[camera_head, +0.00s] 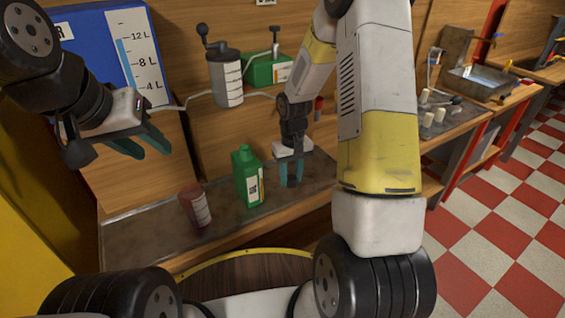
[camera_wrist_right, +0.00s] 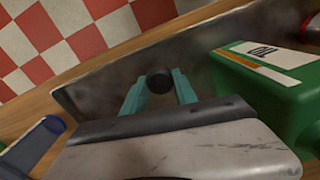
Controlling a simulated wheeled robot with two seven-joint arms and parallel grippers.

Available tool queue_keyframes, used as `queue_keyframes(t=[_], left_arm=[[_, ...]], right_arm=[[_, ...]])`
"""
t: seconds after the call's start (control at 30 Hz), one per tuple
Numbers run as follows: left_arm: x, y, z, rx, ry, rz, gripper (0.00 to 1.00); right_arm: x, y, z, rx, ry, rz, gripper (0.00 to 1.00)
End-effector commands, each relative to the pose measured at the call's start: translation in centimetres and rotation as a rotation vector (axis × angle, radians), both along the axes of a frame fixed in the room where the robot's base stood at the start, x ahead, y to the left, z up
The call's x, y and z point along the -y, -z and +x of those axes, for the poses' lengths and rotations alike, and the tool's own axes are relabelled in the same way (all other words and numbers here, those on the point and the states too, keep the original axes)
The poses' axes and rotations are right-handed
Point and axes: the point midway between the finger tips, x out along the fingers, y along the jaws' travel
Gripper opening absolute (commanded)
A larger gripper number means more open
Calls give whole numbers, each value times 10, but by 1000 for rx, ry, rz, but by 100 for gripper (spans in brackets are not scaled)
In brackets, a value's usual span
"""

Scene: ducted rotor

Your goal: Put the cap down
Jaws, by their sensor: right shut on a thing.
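The cap (camera_wrist_right: 159,81) is a small dark round piece held between the teal fingertips of my right gripper (camera_wrist_right: 160,90) in the right wrist view. In the head view my right gripper (camera_head: 291,183) points down over the grey metal tray (camera_head: 150,235), just right of a green bottle (camera_head: 249,185). The cap cannot be made out there. I cannot tell whether it touches the tray. The green bottle stands upright and also shows at the right of the wrist view (camera_wrist_right: 265,95). My left gripper (camera_head: 154,152) is open and empty, raised at the left.
A dark red can (camera_head: 196,210) stands left of the bottle. Behind are a grey cranked canister (camera_head: 228,85), a green box (camera_head: 268,70) and a blue container (camera_head: 95,45) with a litre scale. Several pale cylinders (camera_head: 428,118) stand on the bench at right. The tray's left part is clear.

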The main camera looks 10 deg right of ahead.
Motion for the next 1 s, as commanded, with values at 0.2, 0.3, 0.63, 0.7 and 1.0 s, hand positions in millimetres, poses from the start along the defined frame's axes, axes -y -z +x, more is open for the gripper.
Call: queue_keyframes(t=[0.2, 0.3, 0.63, 0.7, 1.0], left_arm=[[0, 0, 0, 0, 0, 0, 36], [0, 0, 0, 0, 0, 0, 36], [0, 0, 0, 0, 0, 0, 36], [0, 0, 0, 0, 0, 0, 36], [0, 0, 0, 0, 0, 0, 36]], right_arm=[[5, 3, 28, 0, 0, 0, 0], [6, 3, 33, 0, 0, 0, 0], [7, 39, 37, -1, 1, 0, 0], [7, 39, 38, 0, 1, 0, 0], [7, 41, 37, -1, 1, 0, 44]])
